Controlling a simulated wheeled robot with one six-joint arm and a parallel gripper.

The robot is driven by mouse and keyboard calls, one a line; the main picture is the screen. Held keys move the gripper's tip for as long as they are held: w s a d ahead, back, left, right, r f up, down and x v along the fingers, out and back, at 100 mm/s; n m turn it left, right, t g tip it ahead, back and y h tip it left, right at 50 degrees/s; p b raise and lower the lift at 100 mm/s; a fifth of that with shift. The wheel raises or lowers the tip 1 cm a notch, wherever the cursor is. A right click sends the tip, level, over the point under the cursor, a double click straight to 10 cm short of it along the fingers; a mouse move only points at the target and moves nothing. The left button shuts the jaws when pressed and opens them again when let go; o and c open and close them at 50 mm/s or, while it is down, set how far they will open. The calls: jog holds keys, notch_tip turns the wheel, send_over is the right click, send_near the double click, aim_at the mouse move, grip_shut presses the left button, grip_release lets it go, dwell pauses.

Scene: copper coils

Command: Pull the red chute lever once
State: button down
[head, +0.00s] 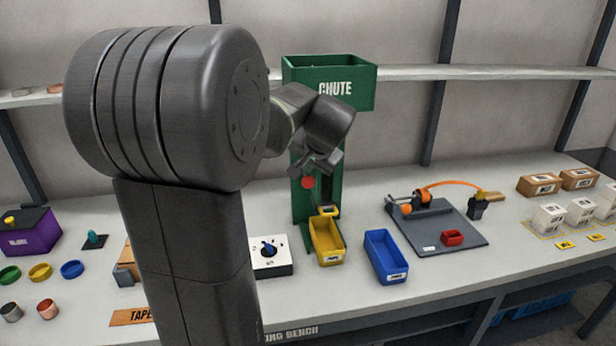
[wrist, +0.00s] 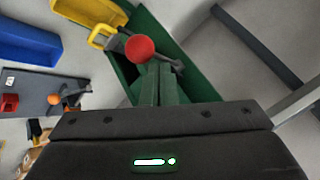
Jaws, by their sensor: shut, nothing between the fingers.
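The green chute (head: 333,88) stands upright at the back of the bench, with a white CHUTE label on its hopper. The lever's red ball knob (head: 307,183) is in front of its column. In the wrist view the red knob (wrist: 141,49) appears just beyond and slightly left of my fingertips, with a dark grey bar close by on the green chute. My gripper (head: 320,160) is shut and empty, close above the knob in the head view. In the wrist view its two fingers (wrist: 158,68) are together. I cannot tell whether they touch the knob.
A yellow bin (head: 327,241) sits below the chute, with a blue bin (head: 385,257) to its right. A white box with a blue knob (head: 270,257) is to the left. A grey board (head: 455,230) with an orange-fitted device lies farther right.

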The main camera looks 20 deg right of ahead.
aim_at(309, 181)
jog(key=shift+s+f+b, duration=0.15)
jog(key=shift+f+b, duration=0.7)
jog(key=shift+f, duration=0.25)
jog(key=shift+s+f+b, duration=0.1)
jog(key=shift+f+b, duration=0.75)
jog(key=shift+f, duration=0.25)
dwell(1.5)
jog(key=shift+r, duration=0.1)
dwell(0.4)
jog(key=shift+w+r+p, duration=0.15)
jog(key=shift+r+p, duration=0.9)
jog(key=shift+r, duration=0.25)
jog(key=shift+w+r+p, duration=0.15)
jog(key=shift+r+p, duration=0.85)
jog(key=shift+r, duration=0.25)
jog(key=r+p, duration=0.4)
jog(key=r, duration=0.1)
jog(key=shift+w, duration=0.2)
